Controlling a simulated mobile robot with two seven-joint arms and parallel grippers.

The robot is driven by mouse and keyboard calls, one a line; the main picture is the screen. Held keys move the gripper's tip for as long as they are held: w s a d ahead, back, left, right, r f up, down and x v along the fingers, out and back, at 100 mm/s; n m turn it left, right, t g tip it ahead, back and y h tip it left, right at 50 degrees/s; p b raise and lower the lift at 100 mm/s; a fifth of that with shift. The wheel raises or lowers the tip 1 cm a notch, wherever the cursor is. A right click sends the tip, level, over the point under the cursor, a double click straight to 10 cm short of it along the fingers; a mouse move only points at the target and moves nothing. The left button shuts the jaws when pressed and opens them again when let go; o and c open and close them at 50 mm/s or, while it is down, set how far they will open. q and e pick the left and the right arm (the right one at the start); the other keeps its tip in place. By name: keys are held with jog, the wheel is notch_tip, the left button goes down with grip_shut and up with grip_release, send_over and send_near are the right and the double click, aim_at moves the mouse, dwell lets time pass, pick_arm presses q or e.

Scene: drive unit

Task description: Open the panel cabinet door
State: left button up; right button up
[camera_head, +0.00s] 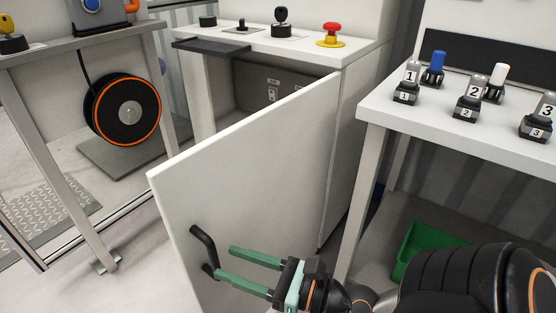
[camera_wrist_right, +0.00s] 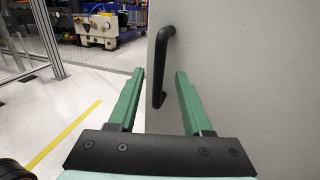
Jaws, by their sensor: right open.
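The panel cabinet door (camera_head: 250,165) is a white panel standing ajar, swung out from the cabinet, with a dark interior showing behind its top edge. Its black bar handle (camera_head: 204,248) is near the door's left edge. My right gripper (camera_head: 232,263) has green fingers, is open, and points at the handle from the right. In the right wrist view, the handle (camera_wrist_right: 163,62) shows beyond and between the two fingers (camera_wrist_right: 159,75), with the door (camera_wrist_right: 240,70) on the right. I cannot tell whether the fingers touch the handle. My left gripper is not in view.
The cabinet top (camera_head: 265,42) carries a red emergency button (camera_head: 331,32) and several switches. A white table (camera_head: 450,125) with numbered blocks stands at right, with a green bin (camera_head: 425,245) below. A cable reel (camera_head: 123,107) is at left. Floor left of the door is clear.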

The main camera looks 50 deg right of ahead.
pick_arm(q)
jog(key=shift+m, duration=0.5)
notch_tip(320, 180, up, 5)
jog(key=p, duration=0.5)
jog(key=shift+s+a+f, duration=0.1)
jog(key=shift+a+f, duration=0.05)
pick_arm(e)
jog(key=v, duration=0.7)
jog(key=shift+s, duration=0.35)
jog(key=shift+d, duration=0.15)
